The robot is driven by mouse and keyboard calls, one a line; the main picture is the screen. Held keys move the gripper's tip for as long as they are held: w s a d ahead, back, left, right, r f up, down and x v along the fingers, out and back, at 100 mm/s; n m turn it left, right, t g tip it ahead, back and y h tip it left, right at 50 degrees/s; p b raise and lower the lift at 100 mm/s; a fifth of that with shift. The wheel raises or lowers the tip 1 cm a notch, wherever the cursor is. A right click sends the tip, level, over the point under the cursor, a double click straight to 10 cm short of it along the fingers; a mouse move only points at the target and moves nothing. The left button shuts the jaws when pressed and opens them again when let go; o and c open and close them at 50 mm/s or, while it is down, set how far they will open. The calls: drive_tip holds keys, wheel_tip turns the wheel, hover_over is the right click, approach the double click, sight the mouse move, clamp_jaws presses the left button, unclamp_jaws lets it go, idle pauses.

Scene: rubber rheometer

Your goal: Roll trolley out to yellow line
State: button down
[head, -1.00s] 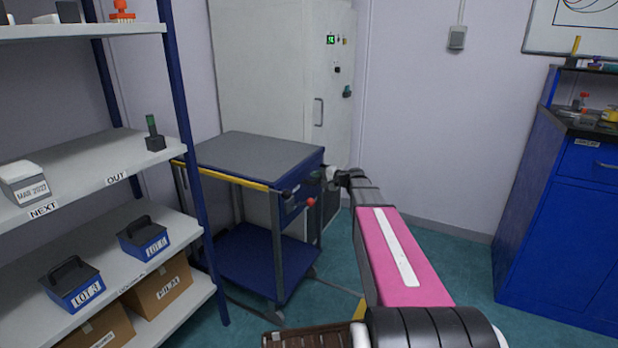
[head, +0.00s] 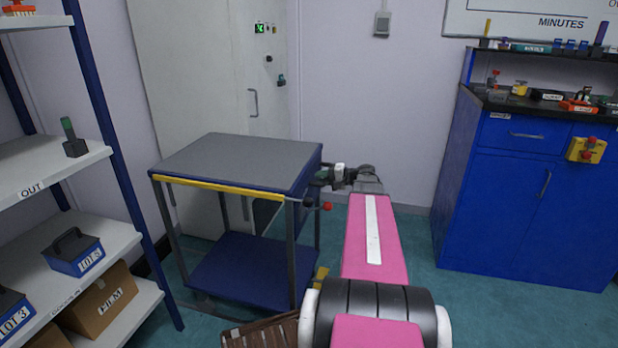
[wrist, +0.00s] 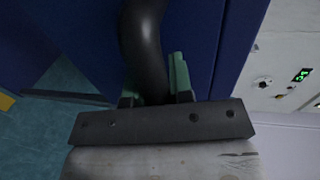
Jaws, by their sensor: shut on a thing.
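The trolley (head: 240,152) has a grey top, a blue drawer body, a blue lower shelf (head: 240,270) and a yellow bar along its near edge. It stands left of centre in the head view, in front of the tall white cabinet. My gripper (head: 318,180) is at its right side. In the wrist view my gripper (wrist: 158,85) has its green fingers on either side of a black curved handle (wrist: 145,40), shut on it, against the blue trolley side. A small yellow floor patch (head: 320,275) shows beside the trolley's near right leg; most of any line is hidden.
A shelving rack (head: 100,165) with lot boxes stands close on the trolley's left. A blue cupboard (head: 520,200) with a black top is at the right. Teal floor (head: 415,260) between trolley and cupboard is clear. A brown slatted item (head: 262,333) lies at the bottom edge.

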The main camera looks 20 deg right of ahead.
drive_tip(key=shift+s+d, duration=0.4)
drive_tip(key=shift+d, duration=0.05)
drive_tip(key=c, duration=1)
unclamp_jaws()
drive_tip(key=v, duration=1)
drive_tip(key=shift+s+d, duration=0.2)
drive_tip(key=shift+d, duration=0.15)
